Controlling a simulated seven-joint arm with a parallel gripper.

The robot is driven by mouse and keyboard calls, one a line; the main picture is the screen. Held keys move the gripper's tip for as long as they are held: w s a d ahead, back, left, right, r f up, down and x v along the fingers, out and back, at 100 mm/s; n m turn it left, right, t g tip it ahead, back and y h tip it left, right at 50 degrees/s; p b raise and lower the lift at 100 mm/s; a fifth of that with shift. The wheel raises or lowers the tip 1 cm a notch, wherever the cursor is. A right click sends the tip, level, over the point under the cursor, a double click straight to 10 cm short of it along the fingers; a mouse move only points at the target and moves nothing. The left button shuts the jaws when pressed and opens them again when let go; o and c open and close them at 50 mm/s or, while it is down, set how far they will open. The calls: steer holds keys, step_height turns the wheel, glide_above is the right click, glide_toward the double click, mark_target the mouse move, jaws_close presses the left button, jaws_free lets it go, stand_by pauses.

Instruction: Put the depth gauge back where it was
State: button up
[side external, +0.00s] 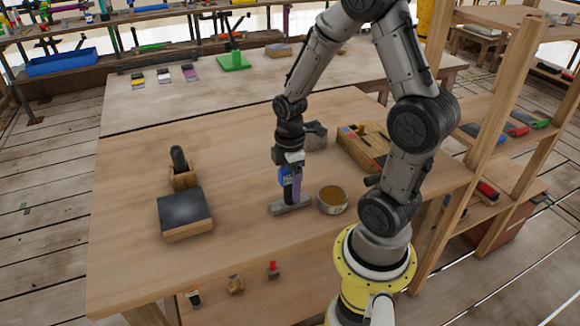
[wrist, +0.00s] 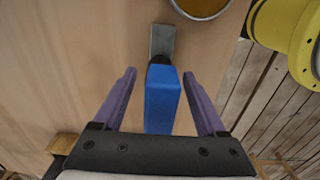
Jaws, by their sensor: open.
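The gripper partly hides the blue body in the side view.
A round tin (side external: 332,201) stands close right of the grey bar. A dark-topped block (side external: 185,210) and a wooden holder with a black piece (side external: 183,172) are at left. A grey block (side external: 316,136) and a wooden tray (side external: 358,149) are behind. Bench (side external: 235,150) between is clear.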

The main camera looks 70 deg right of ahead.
step_height(320, 180, up, 11)
steer(key=shift+f, duration=0.1)
steer(key=s+a+r+m+t, duration=0.5)
steer(key=s+a+r+m, duration=0.2)
steer(key=a, duration=0.4)
steer(key=shift+a+r+m+t, duration=0.3)
steer(key=shift+r+m, duration=0.4)
steer(key=shift+m, duration=0.3)
steer(key=shift+s, duration=0.1)
